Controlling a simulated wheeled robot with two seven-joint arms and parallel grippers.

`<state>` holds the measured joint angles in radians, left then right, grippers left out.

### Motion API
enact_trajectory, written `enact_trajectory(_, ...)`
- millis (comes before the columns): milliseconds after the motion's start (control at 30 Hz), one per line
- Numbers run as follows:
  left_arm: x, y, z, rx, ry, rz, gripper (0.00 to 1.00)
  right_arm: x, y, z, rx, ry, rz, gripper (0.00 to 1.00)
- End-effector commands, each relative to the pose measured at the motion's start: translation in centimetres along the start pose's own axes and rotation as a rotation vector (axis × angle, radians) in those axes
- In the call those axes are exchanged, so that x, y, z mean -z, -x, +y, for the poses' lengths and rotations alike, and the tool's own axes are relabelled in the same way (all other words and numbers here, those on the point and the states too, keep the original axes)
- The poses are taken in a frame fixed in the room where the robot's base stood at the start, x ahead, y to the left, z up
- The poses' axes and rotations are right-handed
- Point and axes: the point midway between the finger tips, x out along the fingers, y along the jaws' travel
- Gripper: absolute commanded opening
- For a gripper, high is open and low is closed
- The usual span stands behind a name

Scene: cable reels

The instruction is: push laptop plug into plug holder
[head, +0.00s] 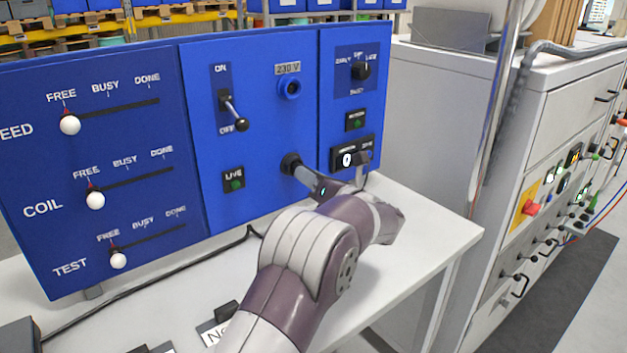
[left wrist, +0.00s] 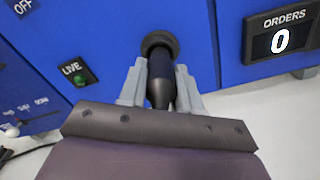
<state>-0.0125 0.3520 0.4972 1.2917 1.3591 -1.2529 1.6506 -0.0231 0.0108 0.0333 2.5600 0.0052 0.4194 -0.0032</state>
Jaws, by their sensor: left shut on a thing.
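My left gripper (head: 308,178) reaches the lower middle of the blue panel, and its arm crosses the view from the bottom. In the left wrist view its two grey fingers (left wrist: 160,90) are shut on the black laptop plug (left wrist: 160,93), one on each side. The plug points at the panel, its far end at a round black holder (left wrist: 160,42). This holder also shows in the head view (head: 290,162), below the 230 V socket (head: 289,87). I cannot tell how deep the plug sits. My right gripper is out of view.
The blue panel (head: 190,215) stands on a white table (head: 420,235). An ON/OFF lever (head: 233,112) and a green LIVE lamp (head: 236,184) are left of the holder. An ORDERS counter (left wrist: 282,40) is at right. A black cable (head: 160,285) lies on the table.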

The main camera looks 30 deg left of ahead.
Motion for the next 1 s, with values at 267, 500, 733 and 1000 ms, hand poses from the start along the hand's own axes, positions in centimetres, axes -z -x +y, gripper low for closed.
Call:
enact_trajectory(267,0.0,-0.6,0.0,0.0,0.001,0.0,0.0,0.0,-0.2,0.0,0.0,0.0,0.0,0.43)
enact_trajectory(500,0.0,-1.1,0.0,-0.001,0.001,0.0,0.0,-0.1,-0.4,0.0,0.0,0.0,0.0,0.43)
enact_trajectory(733,-0.1,-1.3,0.1,-0.001,0.001,-0.001,0.0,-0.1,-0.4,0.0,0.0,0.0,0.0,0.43)
enact_trajectory(1000,-0.1,-1.3,0.0,-0.001,0.001,0.0,0.63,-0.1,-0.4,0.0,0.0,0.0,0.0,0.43)
